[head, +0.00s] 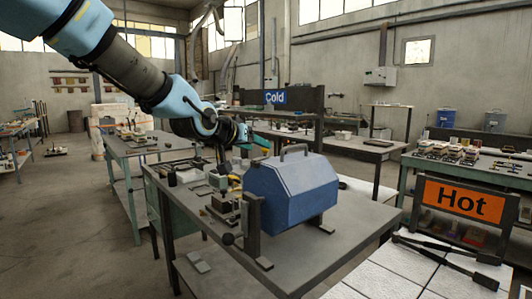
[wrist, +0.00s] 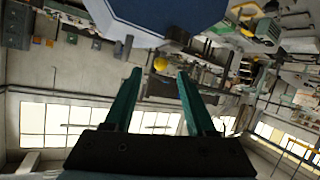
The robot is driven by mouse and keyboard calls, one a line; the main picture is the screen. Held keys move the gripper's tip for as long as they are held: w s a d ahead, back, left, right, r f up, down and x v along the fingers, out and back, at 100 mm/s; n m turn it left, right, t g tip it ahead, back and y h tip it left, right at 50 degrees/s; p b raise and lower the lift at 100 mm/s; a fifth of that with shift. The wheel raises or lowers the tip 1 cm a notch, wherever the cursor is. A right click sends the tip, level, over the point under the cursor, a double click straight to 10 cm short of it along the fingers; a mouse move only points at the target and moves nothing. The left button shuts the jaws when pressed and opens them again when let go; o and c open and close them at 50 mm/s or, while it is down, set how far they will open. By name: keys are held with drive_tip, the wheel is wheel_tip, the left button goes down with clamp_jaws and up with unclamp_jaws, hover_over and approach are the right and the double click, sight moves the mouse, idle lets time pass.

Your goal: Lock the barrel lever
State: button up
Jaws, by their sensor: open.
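The blue faceted barrel (head: 290,192) rests on a stand on the grey workbench, with a handle (head: 293,149) on top. A dark post (head: 251,228) stands at its near left end. My gripper (head: 256,140) is above and behind the barrel's left end, apart from the knob. In the wrist view its two green fingers (wrist: 157,74) are spread with nothing held between them. The barrel (wrist: 170,10) shows at the top edge there, beyond the fingertips.
The workbench (head: 335,240) holds small tools and blocks left of the barrel. An orange Hot sign (head: 465,199) stands at the right by a white tiled surface (head: 400,268). A blue Cold sign (head: 276,97) is behind. The bench's front right is clear.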

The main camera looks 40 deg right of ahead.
drive_tip(key=shift+p+x, duration=0.5)
drive_tip(key=shift+x, duration=2.7)
clamp_jaws()
